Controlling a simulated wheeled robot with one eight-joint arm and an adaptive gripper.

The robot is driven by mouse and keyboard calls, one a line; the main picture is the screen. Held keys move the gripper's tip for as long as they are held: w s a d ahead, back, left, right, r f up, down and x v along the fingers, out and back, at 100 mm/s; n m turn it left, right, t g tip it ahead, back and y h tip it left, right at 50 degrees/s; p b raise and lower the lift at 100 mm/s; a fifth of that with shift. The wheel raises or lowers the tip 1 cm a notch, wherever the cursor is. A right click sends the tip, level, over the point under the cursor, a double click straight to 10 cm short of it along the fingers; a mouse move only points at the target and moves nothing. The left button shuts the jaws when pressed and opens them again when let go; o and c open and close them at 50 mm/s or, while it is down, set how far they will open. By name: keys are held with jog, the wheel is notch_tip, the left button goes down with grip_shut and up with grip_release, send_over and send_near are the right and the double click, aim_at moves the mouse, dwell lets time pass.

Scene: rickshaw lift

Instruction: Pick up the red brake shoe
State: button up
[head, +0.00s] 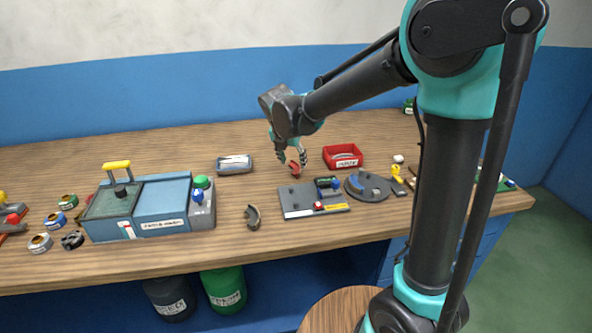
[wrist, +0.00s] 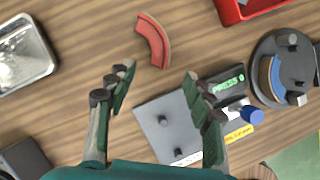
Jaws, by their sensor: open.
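The red brake shoe (wrist: 153,41) is a short curved piece lying on the wooden bench. In the wrist view it is at the upper middle, beyond and between my fingertips. In the head view the brake shoe (head: 295,169) shows as a small red piece just below my fingers. My gripper (wrist: 152,82) is open with nothing between its fingers. In the head view my gripper (head: 292,158) is above the bench, close to the brake shoe. I cannot tell the exact height between them.
A grey press plate (head: 300,205) and a round dark fixture (head: 367,185) stand to the right. A red bin (head: 342,148) is behind right, a metal tray (head: 235,160) to the left. A dark curved shoe (head: 253,217) lies in front. A blue parts washer (head: 150,205) is farther left.

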aim_at(296, 171)
jog(key=shift+x, duration=3.1)
grip_shut()
